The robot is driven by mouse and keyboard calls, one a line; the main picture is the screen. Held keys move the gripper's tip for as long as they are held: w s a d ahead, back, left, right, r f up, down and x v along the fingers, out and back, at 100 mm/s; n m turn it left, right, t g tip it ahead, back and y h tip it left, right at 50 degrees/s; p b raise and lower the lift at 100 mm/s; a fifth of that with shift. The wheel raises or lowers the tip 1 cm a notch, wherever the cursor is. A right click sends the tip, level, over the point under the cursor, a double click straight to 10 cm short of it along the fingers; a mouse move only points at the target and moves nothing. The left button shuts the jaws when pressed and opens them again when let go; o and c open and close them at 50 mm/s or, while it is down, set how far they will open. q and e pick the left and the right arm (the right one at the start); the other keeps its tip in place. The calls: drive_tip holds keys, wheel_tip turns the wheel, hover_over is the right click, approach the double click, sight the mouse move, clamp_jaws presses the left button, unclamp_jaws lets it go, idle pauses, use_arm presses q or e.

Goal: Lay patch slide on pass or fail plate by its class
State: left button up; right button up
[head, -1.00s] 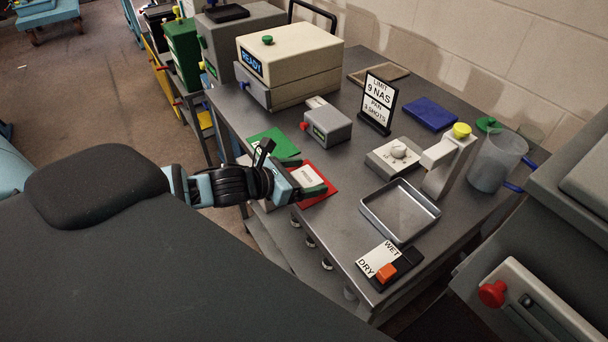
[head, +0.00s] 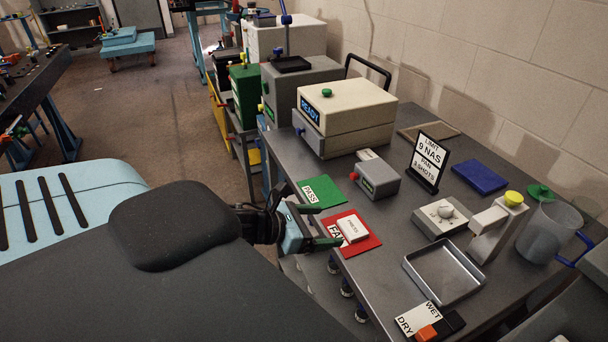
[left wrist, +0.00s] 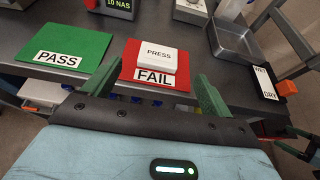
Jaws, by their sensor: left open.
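A white patch slide marked PRESS (head: 352,229) lies flat on the red FAIL plate (head: 371,243). The slide (left wrist: 156,56) covers the plate's middle in the left wrist view, above the FAIL label (left wrist: 154,77). The green PASS plate (head: 322,190) lies beside it, bare apart from its label. My left gripper (head: 326,227) is open and empty at the table's front edge, its fingers (left wrist: 155,88) just short of the slide, pointing at it. A small grey counter (head: 378,178) reads 10 NAS in the left wrist view (left wrist: 119,4).
A sign (head: 428,162) reads LIMIT 9 NAS. A cream box (head: 346,110) showing READY stands at the back left. A metal tray (head: 444,272), a dial stand (head: 441,218), a clear jug (head: 548,232) and a WET/DRY block (head: 428,321) stand to the right.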

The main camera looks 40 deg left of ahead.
use_arm(q)
drive_tip(key=shift+v, duration=1.6)
drive_tip(key=s+d+f+n+y, duration=0.1)
drive_tip(key=s+f+n, duration=0.3)
drive_tip(key=f+n, duration=0.45)
drive_tip(key=s+d+f+n+y, duration=0.1)
drive_tip(key=s+f+n, duration=0.2)
drive_tip(key=f+n, duration=0.55)
drive_tip(key=s+d+f+n+g, duration=0.1)
drive_tip(key=s+d+f+n, duration=0.1)
drive_tip(key=n, duration=0.5)
drive_tip(key=s+d+f+n+g, duration=0.1)
drive_tip(key=s+d+f+n, duration=0.2)
drive_tip(key=n, duration=0.4)
drive_tip(key=s+d+f+n+y, duration=0.1)
drive_tip(key=s+d+f+n, duration=0.1)
drive_tip(key=s+d+n, duration=0.2)
drive_tip(key=d+n, duration=0.2)
drive_tip(key=n, duration=0.1)
drive_tip(key=shift+s+d+f+g, duration=0.2)
drive_tip(key=shift+s+d+g, duration=0.05)
drive_tip(key=shift+s+g, duration=0.15)
